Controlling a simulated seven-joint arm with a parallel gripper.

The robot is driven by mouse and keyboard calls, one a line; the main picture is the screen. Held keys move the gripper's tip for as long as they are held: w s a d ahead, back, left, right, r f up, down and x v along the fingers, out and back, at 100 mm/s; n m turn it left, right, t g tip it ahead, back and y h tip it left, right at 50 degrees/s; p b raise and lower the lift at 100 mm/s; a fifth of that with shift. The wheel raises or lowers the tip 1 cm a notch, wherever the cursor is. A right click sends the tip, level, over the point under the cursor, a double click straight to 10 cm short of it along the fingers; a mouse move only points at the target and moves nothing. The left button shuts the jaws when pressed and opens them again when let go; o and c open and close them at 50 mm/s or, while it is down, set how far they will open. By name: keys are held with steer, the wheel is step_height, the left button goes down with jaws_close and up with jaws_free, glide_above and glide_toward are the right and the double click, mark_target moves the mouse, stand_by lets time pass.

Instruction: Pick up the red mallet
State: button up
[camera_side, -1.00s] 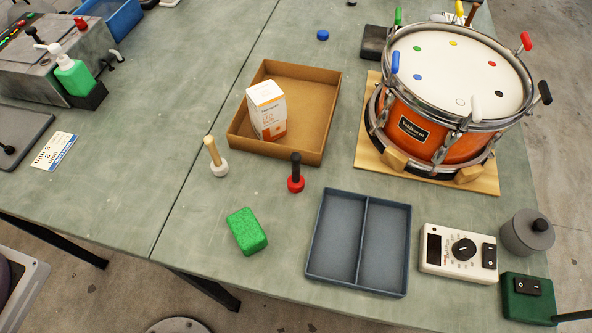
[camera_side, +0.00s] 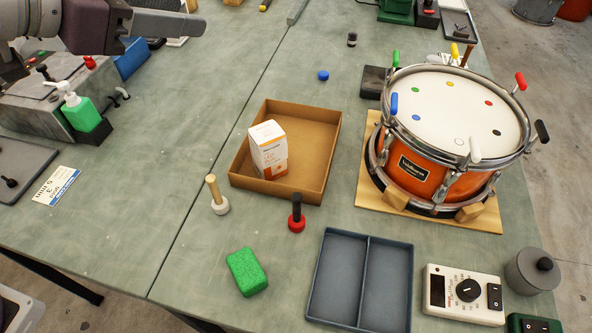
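The red mallet (camera_side: 297,215) stands upright on the bench, its red head down and its black handle up. It is just in front of the brown tray, and nothing touches it. My gripper (camera_side: 190,26) is at the top left, far behind and to the left of the mallet. It is seen from the side, so its opening cannot be made out.
A mallet with a pale head (camera_side: 218,198) stands to the left. The brown tray (camera_side: 322,160) holds a white-orange box (camera_side: 268,150). A green sponge (camera_side: 247,272), a blue divided tray (camera_side: 325,290) and an orange drum (camera_side: 420,165) are nearby. Bench left of the sponge is clear.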

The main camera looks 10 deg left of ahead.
mark_target(297, 212)
steer(key=s+d+f+m+g+h, duration=0.1)
steer(key=s+d+m+g+h, duration=0.15)
steer(key=d, duration=0.45)
steer(key=s+d+f+m+g+h, duration=0.2)
steer(key=d+g+h, duration=0.15)
steer(key=d, duration=0.25)
step_height(297, 212, down, 26)
steer(key=t, duration=0.1)
steer(key=shift+h, duration=0.3)
steer(key=x, duration=0.5)
steer(key=shift+w+d+f, duration=0.2)
steer(key=shift+d+f, duration=0.05)
steer(key=shift+d, duration=0.05)
steer(key=shift+w+d+f, duration=0.15)
steer(key=shift+w+d, duration=0.1)
steer(key=shift+d, duration=0.1)
jaws_close()
